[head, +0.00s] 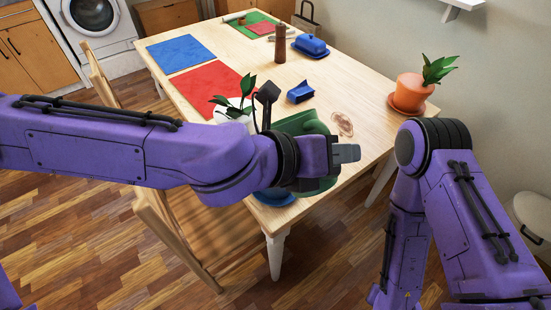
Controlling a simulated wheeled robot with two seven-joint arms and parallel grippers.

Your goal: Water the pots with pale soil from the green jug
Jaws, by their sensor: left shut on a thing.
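My left gripper (345,153) is shut on the green jug (300,123) near the table's front corner. My gripper and forearm hide much of the jug, so I cannot tell whether it touches the table. A terracotta pot (410,92) with a leafy plant (438,68) stands on a saucer (405,108) at the table's right edge. A white pot (231,115) with a plant (235,101) stands behind my left forearm, partly hidden. The soil colour in both pots cannot be made out. My right arm hangs at the right; its gripper is out of view.
The wooden table (345,85) also holds a blue mat (180,54), a red mat (208,84), a brown bottle (280,43), a blue butter dish (312,46) and a small blue object (300,92). A blue dish (276,198) shows below my left wrist. Chairs stand at left.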

